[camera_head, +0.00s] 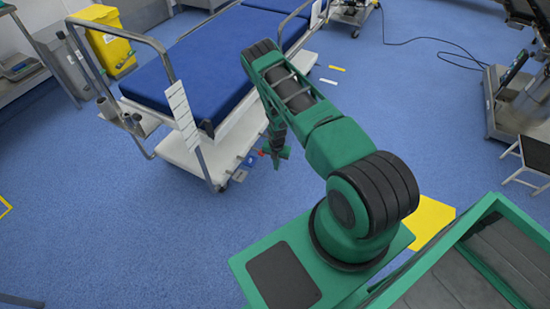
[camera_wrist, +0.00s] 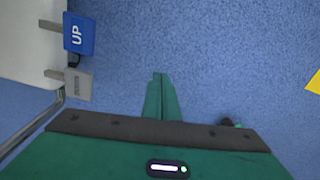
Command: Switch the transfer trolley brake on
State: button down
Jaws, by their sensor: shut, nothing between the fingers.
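The transfer trolley (camera_head: 205,60) with a blue mattress stands at the upper left in the head view. At its near lower corner are a blue pedal (camera_head: 249,160) and a grey pedal (camera_head: 240,174). A small red part (camera_head: 261,153) shows beside my gripper; I cannot tell if it is the brake pedal. My gripper (camera_head: 277,164) points down beside this corner, over the floor. In the wrist view the blue pedal marked "UP" (camera_wrist: 79,34) and the grey pedal (camera_wrist: 77,84) lie left of my gripper (camera_wrist: 160,78). Its fingers are together, empty and apart from both pedals.
A yellow bin (camera_head: 108,50) stands behind the trolley at the far left. A metal side rail (camera_head: 165,62) rises at the trolley's near end. A dark equipment base (camera_head: 515,100) stands at the right. A cable (camera_head: 440,42) lies on the floor. Blue floor in front of the trolley is clear.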

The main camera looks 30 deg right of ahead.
aim_at(260, 154)
jog(key=u, duration=0.35)
jog(key=k, duration=0.75)
jog(key=u, duration=0.5)
jog(key=k, duration=0.6)
jog(key=u, duration=0.25)
jog(key=i, duration=0.6)
jog(key=z, duration=0.55)
jog(key=i, duration=1.2)
jog(key=z, duration=0.65)
jog(key=i, duration=0.4)
jog(key=z, duration=0.15)
